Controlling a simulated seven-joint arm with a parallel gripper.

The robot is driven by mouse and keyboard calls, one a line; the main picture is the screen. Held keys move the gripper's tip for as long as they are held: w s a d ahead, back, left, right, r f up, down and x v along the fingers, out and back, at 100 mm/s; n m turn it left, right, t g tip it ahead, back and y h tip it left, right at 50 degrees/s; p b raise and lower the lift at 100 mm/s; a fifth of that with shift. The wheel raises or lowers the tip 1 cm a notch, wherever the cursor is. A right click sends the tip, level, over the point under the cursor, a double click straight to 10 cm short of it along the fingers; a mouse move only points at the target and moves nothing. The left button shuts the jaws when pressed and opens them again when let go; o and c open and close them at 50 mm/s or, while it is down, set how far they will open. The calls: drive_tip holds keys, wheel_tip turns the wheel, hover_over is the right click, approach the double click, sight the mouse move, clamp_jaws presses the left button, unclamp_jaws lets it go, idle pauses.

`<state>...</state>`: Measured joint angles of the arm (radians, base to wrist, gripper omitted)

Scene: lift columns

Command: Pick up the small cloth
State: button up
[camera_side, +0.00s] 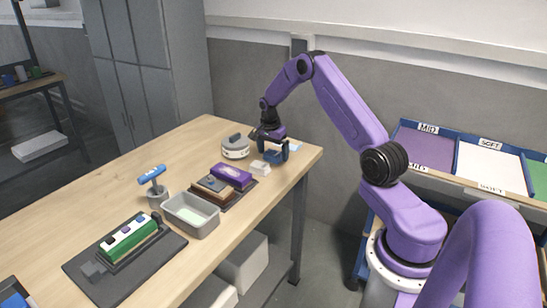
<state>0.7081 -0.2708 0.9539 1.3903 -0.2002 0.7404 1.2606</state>
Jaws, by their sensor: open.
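My gripper (275,152) is open and points down over the far right end of the wooden table (150,250). A small blue piece (277,156) shows at its fingertips; I cannot tell whether it is the small cloth or another thing, or whether the fingers touch it. A small white item (261,168) lies on the table just in front of the gripper, apart from it. A pale green flat piece (191,216) lies in a grey tray (208,229) nearer the middle. No thing is clearly recognisable as the cloth at this size.
A round grey-white object (235,148) stands left of the gripper. A purple block (232,175) and a brown block (214,188) sit on a dark mat. A blue-handled tool (152,175) stands in a cup. A green block (130,237) lies near left. Colored panels (425,150) stand right.

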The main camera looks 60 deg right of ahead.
sight(274, 152)
drive_tip(key=c, duration=1.1)
drive_tip(key=shift+o, duration=0.2)
drive_tip(key=shift+r, duration=0.45)
wheel_tip(274, 152, up, 2)
drive_tip(key=shift+r, duration=0.1)
drive_tip(key=s+a+r, duration=0.7)
drive_tip(key=s+r, duration=0.3)
drive_tip(key=s, duration=0.2)
drive_tip(key=shift+a, duration=0.1)
